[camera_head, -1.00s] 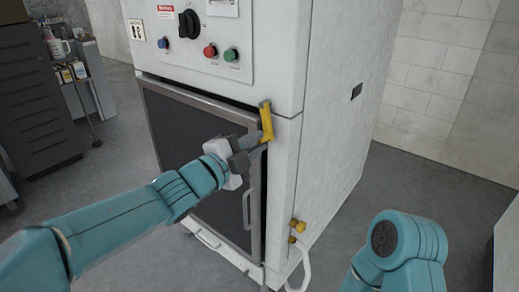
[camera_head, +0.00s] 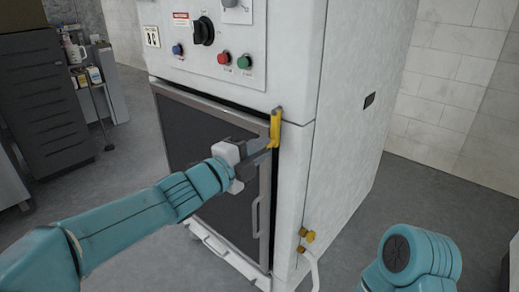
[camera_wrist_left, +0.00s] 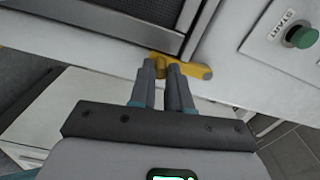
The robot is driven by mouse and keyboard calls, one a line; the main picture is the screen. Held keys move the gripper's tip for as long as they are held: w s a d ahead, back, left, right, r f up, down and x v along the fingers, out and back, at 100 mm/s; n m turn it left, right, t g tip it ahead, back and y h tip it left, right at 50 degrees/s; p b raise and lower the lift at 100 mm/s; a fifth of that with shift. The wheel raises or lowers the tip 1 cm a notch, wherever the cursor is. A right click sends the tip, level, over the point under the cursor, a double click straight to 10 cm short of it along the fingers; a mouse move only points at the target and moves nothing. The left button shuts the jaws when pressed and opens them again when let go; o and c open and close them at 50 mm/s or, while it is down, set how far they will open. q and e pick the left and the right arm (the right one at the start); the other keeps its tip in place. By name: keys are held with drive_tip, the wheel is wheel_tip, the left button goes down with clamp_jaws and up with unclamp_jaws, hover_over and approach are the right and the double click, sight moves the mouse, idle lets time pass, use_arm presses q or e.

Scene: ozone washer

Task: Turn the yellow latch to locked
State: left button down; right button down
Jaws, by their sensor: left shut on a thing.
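The yellow latch (camera_head: 275,127) sits at the upper right edge of the washer's dark front door (camera_head: 192,128). In the head view it stands close to upright along the door edge. My left gripper (camera_head: 270,150) reaches in from the left and is shut on the lower part of the latch. In the left wrist view the fingers (camera_wrist_left: 162,75) close around the yellow latch (camera_wrist_left: 195,71), whose rounded end sticks out to the right of them. My right arm shows at the lower right of the head view, but its gripper is not in view.
The white washer cabinet (camera_head: 338,110) carries a black knob (camera_head: 203,31) and red, green and blue buttons above the door. A door handle (camera_head: 256,215) is below the latch. Yellow fittings (camera_head: 307,236) with a white hose stick out low on the right side. Floor to the right is clear.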

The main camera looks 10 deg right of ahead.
use_arm(q)
drive_tip(key=c, duration=1.1)
unclamp_jaws()
drive_tip(key=shift+w+a, duration=0.1)
drive_tip(key=p+v, duration=0.2)
drive_tip(key=v, duration=1.4)
drive_tip(key=shift+s+a, duration=0.1)
drive_tip(key=shift+s, duration=0.1)
use_arm(e)
drive_tip(key=shift+s+a+r+g, duration=0.15)
drive_tip(key=shift+s+r, duration=0.2)
drive_tip(key=shift+r, duration=0.2)
drive_tip(key=shift+s+r+g, duration=0.15)
drive_tip(key=shift+s+r, duration=0.15)
drive_tip(key=shift+r, duration=0.25)
